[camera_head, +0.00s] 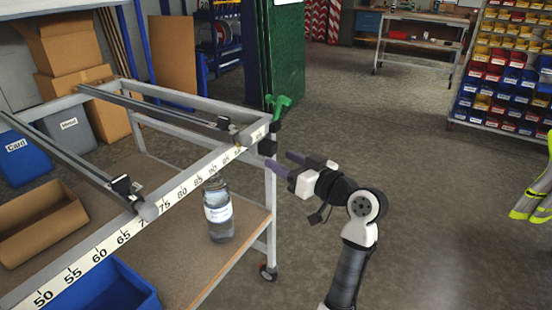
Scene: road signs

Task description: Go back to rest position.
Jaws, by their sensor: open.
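My gripper (279,165) is in the middle of the view, at the end of my white and black arm that comes up from the bottom. Its two purple fingers point left and stand apart with nothing between them. The fingers are close to the right corner of a grey metal frame table (205,105), near a black part under a green handle (279,104). I cannot tell whether they touch it.
A clear bottle (218,212) stands on the table's lower shelf (172,250). A cardboard box (40,225) and a blue bin (105,290) are at the left. Open floor (430,200) lies to the right. A rack of coloured bins (505,75) stands at the far right.

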